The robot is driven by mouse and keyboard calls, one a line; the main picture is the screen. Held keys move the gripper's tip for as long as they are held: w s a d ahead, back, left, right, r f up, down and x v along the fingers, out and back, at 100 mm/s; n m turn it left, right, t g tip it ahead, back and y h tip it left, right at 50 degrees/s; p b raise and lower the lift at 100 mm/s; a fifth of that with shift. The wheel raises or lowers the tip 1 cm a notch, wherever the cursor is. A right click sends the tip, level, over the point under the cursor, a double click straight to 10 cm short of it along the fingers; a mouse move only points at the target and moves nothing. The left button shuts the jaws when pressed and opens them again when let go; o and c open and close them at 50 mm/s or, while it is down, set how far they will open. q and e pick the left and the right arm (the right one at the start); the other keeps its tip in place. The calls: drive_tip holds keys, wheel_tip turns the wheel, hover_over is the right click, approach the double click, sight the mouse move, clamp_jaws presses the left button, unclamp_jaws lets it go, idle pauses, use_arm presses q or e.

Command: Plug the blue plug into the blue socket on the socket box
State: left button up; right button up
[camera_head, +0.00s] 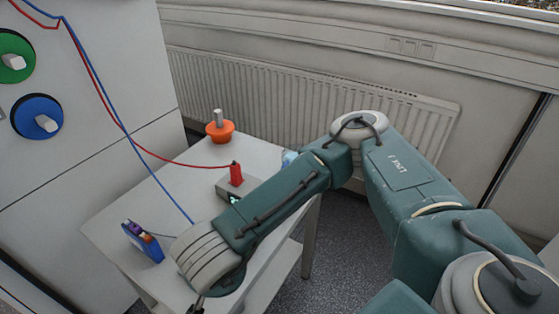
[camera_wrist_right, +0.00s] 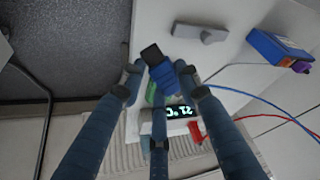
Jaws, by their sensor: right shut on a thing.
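My right gripper (camera_wrist_right: 162,92) is shut on the blue plug (camera_wrist_right: 164,74), whose dark end shows between the fingertips in the wrist view. In the head view my right arm hides the plug and most of the gripper. A blue cable (camera_head: 127,132) runs down behind that arm. The socket box (camera_head: 222,187) is a small grey box with a lit display on the white table, partly covered by my arm. A red plug (camera_head: 236,174) stands upright on it. The box's display (camera_wrist_right: 181,112) shows beyond the fingers in the wrist view. I cannot make out the blue socket. My left gripper is not in view.
An orange-based piece with a grey post (camera_head: 220,127) stands at the table's far end. A blue device (camera_head: 143,242) stands at the left front. A white cabinet (camera_head: 80,110) with green and blue knobs is on the left, a radiator (camera_head: 270,95) behind. Cables cross above the table.

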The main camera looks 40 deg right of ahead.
drive_tip(key=w+d+m+h, duration=0.1)
drive_tip(key=d+h, duration=0.1)
drive_tip(key=w+d+f+m+t+h, duration=0.1)
drive_tip(key=w+d+m+h, duration=0.1)
drive_tip(key=d, duration=0.1)
drive_tip(key=w+d+f+m+t+h, duration=0.1)
drive_tip(key=w+d+m, duration=0.1)
drive_tip(key=shift+d+h, duration=0.4)
drive_tip(key=w+d+h, duration=0.1)
drive_tip(key=w+d+m+h, duration=0.1)
drive_tip(key=d, duration=0.1)
drive_tip(key=w+d+r+m+h, duration=0.1)
drive_tip(key=d+h, duration=0.1)
drive_tip(key=shift+w, duration=0.25)
drive_tip(key=w+d+r+m+h, duration=0.2)
drive_tip(key=w+d+r+h, duration=0.3)
drive_tip(key=w+d+r, duration=0.4)
drive_tip(key=f+b, duration=0.1)
drive_tip(key=f, duration=0.1)
drive_tip(key=f+b, duration=0.2)
drive_tip(key=s+f+b, duration=0.1)
drive_tip(key=f+b, duration=0.1)
drive_tip(key=shift+s+d+f, duration=0.1)
drive_tip(key=shift+d+f, duration=0.15)
drive_tip(key=shift+d, duration=0.05)
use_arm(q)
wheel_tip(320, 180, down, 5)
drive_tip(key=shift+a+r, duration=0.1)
